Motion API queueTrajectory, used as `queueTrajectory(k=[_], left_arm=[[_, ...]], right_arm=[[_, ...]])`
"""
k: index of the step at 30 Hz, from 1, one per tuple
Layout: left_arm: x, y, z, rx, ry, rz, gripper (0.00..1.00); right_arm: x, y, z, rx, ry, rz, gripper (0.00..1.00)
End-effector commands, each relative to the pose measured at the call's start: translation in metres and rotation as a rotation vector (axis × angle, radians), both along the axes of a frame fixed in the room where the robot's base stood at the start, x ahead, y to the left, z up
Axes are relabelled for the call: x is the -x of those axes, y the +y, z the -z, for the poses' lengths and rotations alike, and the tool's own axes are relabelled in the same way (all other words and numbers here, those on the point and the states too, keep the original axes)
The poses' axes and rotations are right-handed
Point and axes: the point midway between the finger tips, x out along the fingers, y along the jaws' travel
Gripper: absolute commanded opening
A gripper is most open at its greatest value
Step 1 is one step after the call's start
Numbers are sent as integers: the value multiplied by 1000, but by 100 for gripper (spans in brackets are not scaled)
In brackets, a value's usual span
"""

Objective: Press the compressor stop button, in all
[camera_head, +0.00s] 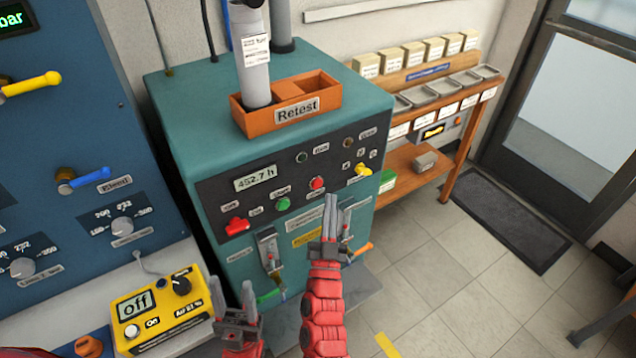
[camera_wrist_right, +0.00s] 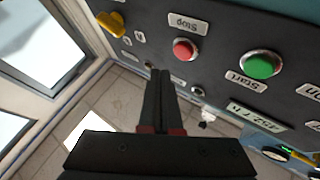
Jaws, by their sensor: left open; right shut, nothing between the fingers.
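The compressor (camera_head: 165,110) is a teal cabinet with a dark control panel. Its red stop button (camera_head: 317,183) sits on the panel right of the green start button (camera_head: 283,204). In the right wrist view the stop button (camera_wrist_right: 185,50) has a "Stop" label beside it, and the start button (camera_wrist_right: 260,65) is nearby. My right gripper (camera_head: 331,198) is shut and empty, its fingertips just below and right of the stop button in the head view. In the wrist view its fingertips (camera_wrist_right: 158,72) appear beside the button; contact cannot be told. My left gripper (camera_head: 232,288) is open, low in front of the cabinet.
A red switch (camera_head: 237,226) and a yellow knob (camera_head: 361,170) sit on the same panel. Levers with green and orange handles (camera_head: 270,297) hang below. A yellow meter (camera_head: 160,308) stands left of my left gripper. An orange "Retest" tray (camera_head: 330,95) is on top.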

Motion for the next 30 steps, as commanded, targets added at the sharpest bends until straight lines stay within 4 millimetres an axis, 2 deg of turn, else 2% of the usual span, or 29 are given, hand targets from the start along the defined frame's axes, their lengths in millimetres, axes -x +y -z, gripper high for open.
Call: queueTrajectory(k=[9, 30], left_arm=[[0, 0, -8, 0, 0, 0, 50], [0, 0, -7, 0, 0, 0, 50]], right_arm=[[23, -16, -1, 0, 1, -2, 0], [24, -17, -1, -1, -1, 0, 0]])
